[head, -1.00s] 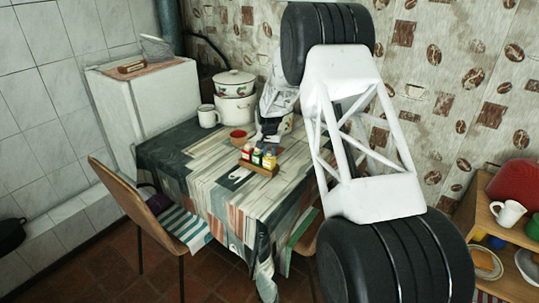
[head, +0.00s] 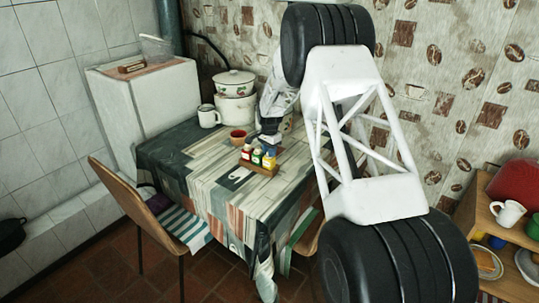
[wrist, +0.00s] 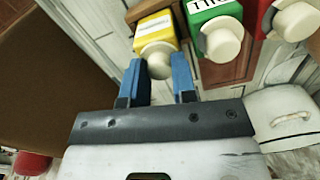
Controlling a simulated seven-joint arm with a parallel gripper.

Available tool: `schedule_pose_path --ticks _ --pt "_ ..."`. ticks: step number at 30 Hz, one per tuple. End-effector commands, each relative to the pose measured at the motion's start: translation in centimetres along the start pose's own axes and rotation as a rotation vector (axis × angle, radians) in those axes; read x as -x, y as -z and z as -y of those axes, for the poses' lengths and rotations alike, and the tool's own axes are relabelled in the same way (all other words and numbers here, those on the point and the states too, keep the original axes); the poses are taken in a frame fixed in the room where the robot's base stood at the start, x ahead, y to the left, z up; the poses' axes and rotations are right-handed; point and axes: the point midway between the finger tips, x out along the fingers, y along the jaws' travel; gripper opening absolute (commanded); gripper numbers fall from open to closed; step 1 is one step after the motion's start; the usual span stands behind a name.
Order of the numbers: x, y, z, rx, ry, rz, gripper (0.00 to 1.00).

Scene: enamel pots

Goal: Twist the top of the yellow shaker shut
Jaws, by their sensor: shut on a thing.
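The yellow shaker (head: 269,161) stands at the right end of a row with a green shaker (head: 257,157) and a red shaker (head: 247,153) in a small wooden holder (head: 262,170) on the table. In the wrist view the yellow shaker (wrist: 154,27) shows a white label, and its cream top (wrist: 158,64) points toward my gripper. My gripper (wrist: 158,66) has its two blue fingers on either side of that top and is shut on it. In the head view my gripper (head: 270,139) is just above the yellow shaker. The finger contact is small and partly hidden.
The green shaker (wrist: 215,28) is close beside the yellow one. A red bowl (head: 238,136), a white mug (head: 208,116) and stacked enamel pots (head: 235,105) stand behind the holder. The near part of the table (head: 235,195) is clear.

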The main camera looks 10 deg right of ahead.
Motion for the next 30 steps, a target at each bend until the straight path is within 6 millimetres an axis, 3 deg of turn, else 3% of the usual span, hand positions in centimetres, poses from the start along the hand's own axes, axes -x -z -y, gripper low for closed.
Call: schedule_pose_path --ticks 10,24,30 --pt "0.02 0.01 0.01 -0.037 0.0 0.0 0.14" --pt "0.0 -0.01 0.0 -0.371 0.0 0.0 0.14" --pt "0.0 -0.01 0.0 -0.431 0.0 0.0 0.14"
